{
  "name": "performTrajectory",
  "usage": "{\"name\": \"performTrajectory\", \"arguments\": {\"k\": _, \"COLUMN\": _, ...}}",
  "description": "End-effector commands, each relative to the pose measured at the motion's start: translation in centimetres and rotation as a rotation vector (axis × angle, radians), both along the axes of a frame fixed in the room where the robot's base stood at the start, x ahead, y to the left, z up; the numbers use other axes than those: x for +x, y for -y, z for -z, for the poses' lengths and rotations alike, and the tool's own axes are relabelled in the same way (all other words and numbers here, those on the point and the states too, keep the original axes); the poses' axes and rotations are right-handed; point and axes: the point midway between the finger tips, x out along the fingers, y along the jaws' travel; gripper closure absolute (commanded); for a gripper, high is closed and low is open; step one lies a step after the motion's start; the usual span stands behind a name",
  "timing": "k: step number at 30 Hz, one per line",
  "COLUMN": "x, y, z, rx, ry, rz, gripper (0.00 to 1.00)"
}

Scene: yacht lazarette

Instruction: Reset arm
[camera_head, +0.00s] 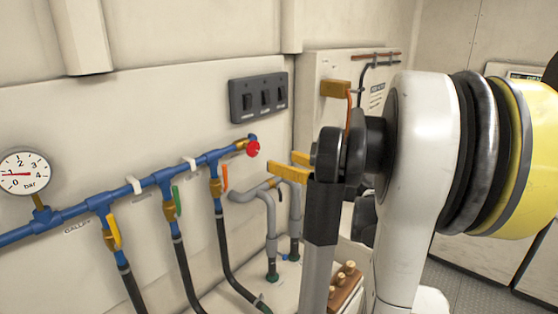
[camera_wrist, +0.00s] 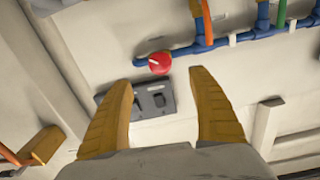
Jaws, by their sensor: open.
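My gripper (camera_wrist: 161,110) shows in the wrist view with its two yellow ribbed fingers spread wide apart and nothing between them. In the head view the yellow fingertips (camera_head: 290,168) stick out to the left from behind my dark wrist, to the right of the red knob. The red knob (camera_head: 252,149) sits at the right end of the blue pipe. It also shows in the wrist view (camera_wrist: 159,63), beyond the gap between the fingers and apart from them. My white arm hides part of the right side in the head view.
The blue pipe (camera_head: 80,208) carries yellow, green and orange valve handles and dark hoses. A pressure gauge (camera_head: 25,172) is at the left. A dark switch panel (camera_head: 258,97) is on the wall. Grey pipes (camera_head: 270,225) and a wooden block with pegs (camera_head: 346,285) stand low beside my arm.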

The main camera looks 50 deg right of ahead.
Motion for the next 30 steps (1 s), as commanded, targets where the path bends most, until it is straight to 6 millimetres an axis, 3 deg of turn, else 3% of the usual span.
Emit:
{"name": "performTrajectory", "arguments": {"k": 14, "x": 0.1, "y": -0.1, "z": 0.0, "rx": 0.001, "ry": -0.002, "rz": -0.002, "gripper": 0.31}}
{"name": "performTrajectory", "arguments": {"k": 17, "x": 0.8, "y": -1.7, "z": 0.6, "rx": 0.016, "ry": -0.033, "rz": -0.023, "gripper": 0.31}}
{"name": "performTrajectory", "arguments": {"k": 20, "x": 2.2, "y": -5.9, "z": 2.0, "rx": 0.057, "ry": -0.126, "rz": -0.078, "gripper": 0.31}}
{"name": "performTrajectory", "arguments": {"k": 24, "x": 3.4, "y": -15.7, "z": 6.0, "rx": 0.125, "ry": -0.360, "rz": -0.169, "gripper": 0.31}}
{"name": "performTrajectory", "arguments": {"k": 26, "x": 2.9, "y": -20.1, "z": 8.0, "rx": 0.141, "ry": -0.476, "rz": -0.194, "gripper": 0.31}}
{"name": "performTrajectory", "arguments": {"k": 27, "x": 2.2, "y": -23.0, "z": 9.4, "rx": 0.145, "ry": -0.554, "rz": -0.203, "gripper": 0.31}}
{"name": "performTrajectory", "arguments": {"k": 30, "x": -0.6, "y": -28.9, "z": 12.8, "rx": 0.128, "ry": -0.729, "rz": -0.195, "gripper": 0.31}}
